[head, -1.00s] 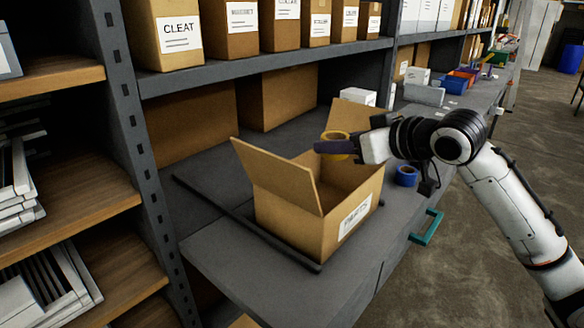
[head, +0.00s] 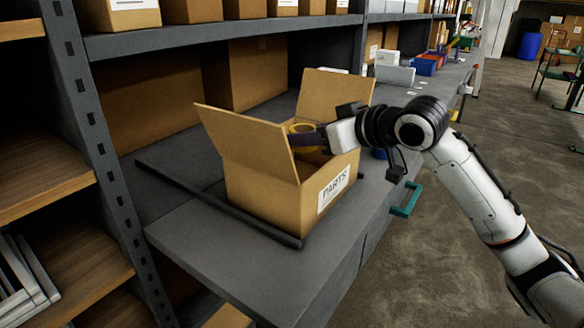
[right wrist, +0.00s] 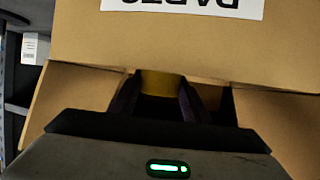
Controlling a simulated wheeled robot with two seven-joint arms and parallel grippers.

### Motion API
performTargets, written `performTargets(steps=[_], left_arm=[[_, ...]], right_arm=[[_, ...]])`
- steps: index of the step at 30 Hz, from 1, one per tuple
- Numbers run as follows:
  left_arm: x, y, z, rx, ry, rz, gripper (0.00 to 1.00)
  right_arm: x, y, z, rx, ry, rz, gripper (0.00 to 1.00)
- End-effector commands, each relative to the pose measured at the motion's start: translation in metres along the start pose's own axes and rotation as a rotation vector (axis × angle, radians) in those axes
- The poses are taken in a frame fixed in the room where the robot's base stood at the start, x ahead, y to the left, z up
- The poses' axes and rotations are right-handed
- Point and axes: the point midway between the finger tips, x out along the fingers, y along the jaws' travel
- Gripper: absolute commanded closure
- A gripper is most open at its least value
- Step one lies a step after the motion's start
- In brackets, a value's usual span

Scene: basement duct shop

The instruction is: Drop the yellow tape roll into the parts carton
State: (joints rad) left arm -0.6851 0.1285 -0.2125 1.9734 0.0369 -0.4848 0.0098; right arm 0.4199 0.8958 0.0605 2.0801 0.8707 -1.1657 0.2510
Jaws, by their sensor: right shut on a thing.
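The parts carton (head: 290,195) stands open on the grey bench with its flaps up and a PARTS label on its front. My right gripper (head: 308,140) reaches over the carton's right side, its fingers at the opening. It is shut on the yellow tape roll (head: 301,130), which shows partly behind the raised left flap and the fingers. In the right wrist view the yellow roll (right wrist: 162,84) is between the two dark fingers, with the carton wall and label (right wrist: 185,5) beyond. The roll's lower part is hidden. My left gripper is not in view.
A dark rail (head: 220,208) runs on the bench along the carton. A teal handle (head: 407,199) sticks out at the bench front. A shelf with cartons hangs above; the bench front left is clear.

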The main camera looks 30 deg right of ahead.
Motion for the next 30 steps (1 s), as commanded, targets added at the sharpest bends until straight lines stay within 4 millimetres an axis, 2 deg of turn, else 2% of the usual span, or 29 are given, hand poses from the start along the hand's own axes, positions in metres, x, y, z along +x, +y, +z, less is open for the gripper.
performTargets(steps=[3, 4, 7, 15, 19, 30], left_arm=[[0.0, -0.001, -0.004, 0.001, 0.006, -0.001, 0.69], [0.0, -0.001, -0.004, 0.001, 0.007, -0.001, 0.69], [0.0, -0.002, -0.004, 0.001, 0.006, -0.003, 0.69], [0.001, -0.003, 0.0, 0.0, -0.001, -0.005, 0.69], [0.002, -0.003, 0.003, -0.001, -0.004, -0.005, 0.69], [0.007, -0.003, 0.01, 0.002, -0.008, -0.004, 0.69]], right_arm=[[-0.001, 0.0, -0.001, 0.0, 0.002, 0.0, 0.8], [-0.001, 0.0, -0.001, 0.0, 0.002, 0.0, 0.52], [-0.001, 0.0, -0.001, 0.0, 0.001, 0.0, 0.35], [-0.001, 0.0, -0.001, 0.0, 0.0, 0.0, 0.35], [-0.008, 0.001, 0.0, -0.001, 0.001, 0.002, 0.35], [-0.072, 0.0, 0.001, -0.002, 0.001, 0.002, 0.35]])
